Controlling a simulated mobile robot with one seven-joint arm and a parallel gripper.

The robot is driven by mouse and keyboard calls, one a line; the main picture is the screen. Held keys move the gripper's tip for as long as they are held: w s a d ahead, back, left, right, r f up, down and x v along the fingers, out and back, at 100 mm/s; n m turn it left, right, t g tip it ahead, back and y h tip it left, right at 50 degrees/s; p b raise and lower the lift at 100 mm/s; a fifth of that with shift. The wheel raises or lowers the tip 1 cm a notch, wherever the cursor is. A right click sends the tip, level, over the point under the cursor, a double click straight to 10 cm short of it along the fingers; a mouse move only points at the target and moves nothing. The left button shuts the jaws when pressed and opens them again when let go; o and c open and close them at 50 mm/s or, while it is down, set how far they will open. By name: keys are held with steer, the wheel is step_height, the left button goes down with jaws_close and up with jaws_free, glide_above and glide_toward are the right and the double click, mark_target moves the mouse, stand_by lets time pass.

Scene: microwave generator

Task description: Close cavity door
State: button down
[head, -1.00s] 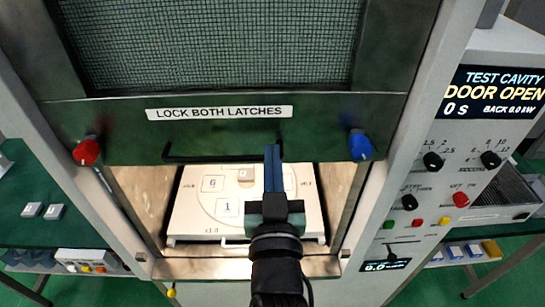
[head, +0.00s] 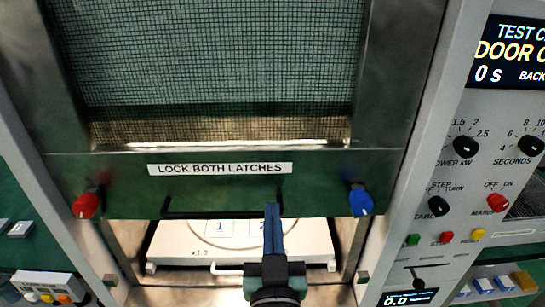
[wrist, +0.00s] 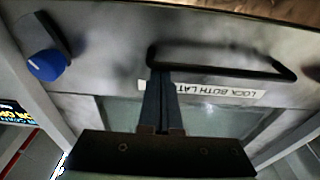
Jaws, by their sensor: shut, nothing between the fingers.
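The cavity door (head: 120,190) is a green-grey panel with a mesh window, partly lowered, with an open gap below its bottom edge. It carries a black bar handle (head: 215,214), a label "LOCK BOTH LATCHES" (head: 220,169), a red latch knob (head: 86,206) at left and a blue latch knob (head: 361,202) at right. My gripper (head: 271,207) is shut and empty, its fingertips overlapping the handle near its right end. In the wrist view my fingertips (wrist: 161,72) are at the left end of the handle (wrist: 225,65); I cannot tell whether they touch it.
Inside the cavity is a white tray (head: 310,240) with numbered marks. A control panel (head: 470,200) with knobs and buttons stands at right, its display (head: 515,55) partly cut off. Side benches hold small boxes (head: 40,287) at left and a yellow block (head: 523,280) at right.

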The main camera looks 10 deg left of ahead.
step_height(320, 180, down, 32)
steer(key=b, duration=2.8)
